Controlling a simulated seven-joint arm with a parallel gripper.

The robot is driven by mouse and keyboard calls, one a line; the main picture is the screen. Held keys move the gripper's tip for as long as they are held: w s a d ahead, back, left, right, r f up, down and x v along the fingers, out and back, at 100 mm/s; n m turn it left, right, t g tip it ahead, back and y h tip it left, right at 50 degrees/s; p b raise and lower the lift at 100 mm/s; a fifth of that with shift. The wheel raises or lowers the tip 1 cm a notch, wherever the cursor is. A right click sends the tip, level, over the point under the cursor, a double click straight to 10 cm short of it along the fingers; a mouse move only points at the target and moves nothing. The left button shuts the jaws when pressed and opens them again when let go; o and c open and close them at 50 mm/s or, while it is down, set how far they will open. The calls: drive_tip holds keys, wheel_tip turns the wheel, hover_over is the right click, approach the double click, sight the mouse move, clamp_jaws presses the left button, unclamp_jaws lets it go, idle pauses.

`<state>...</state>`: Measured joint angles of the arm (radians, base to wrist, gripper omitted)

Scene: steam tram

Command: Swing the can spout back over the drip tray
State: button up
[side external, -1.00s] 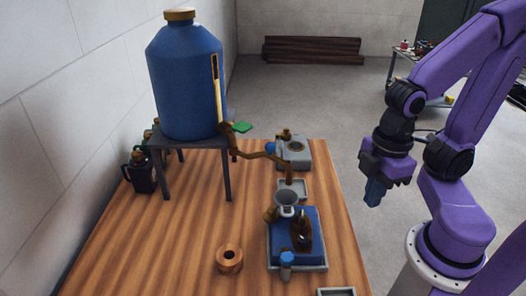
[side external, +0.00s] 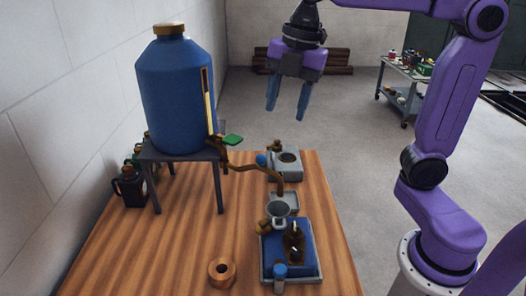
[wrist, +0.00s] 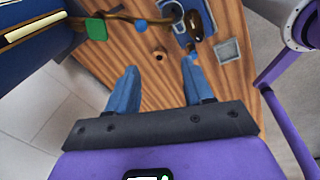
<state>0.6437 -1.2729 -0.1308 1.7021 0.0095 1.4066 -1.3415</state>
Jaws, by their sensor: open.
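A big blue can (side external: 176,100) with a brass cap stands on a dark stand (side external: 188,154). Its curved brass spout (side external: 250,169) reaches right, with a green handle (side external: 233,140) at its root. The spout's end is close to a small grey tray (side external: 291,203) and a funnel (side external: 279,211); I cannot tell which it hangs directly over. The spout also shows at the top of the wrist view (wrist: 125,17). My gripper (side external: 286,112) is open and empty, fingers down, high above the table's far end in the side view. The wrist view shows both blue fingers apart (wrist: 159,65).
A blue tray (side external: 302,272) carries a dark bottle (side external: 293,243). A blue-capped jar (side external: 280,278) and a copper ring (side external: 222,272) lie nearer. A grey box (side external: 287,166) stands beyond. A square tray (wrist: 228,50) shows in the wrist view. The left front table is clear.

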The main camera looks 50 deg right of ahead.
sight(262, 155)
wheel_tip(262, 155, up, 3)
drive_tip(key=w+d+n, duration=0.1)
drive_tip(key=w+n, duration=0.1)
drive_tip(key=w, duration=0.1)
drive_tip(key=w+f, duration=0.1)
drive_tip(key=f, duration=0.4)
drive_tip(key=a+f, duration=0.1)
drive_tip(key=f, duration=0.5)
drive_tip(key=w+f, duration=0.1)
drive_tip(key=f, duration=0.4)
drive_tip(key=shift+w+a+f, duration=0.3)
drive_tip(key=shift+a, duration=0.05)
clamp_jaws()
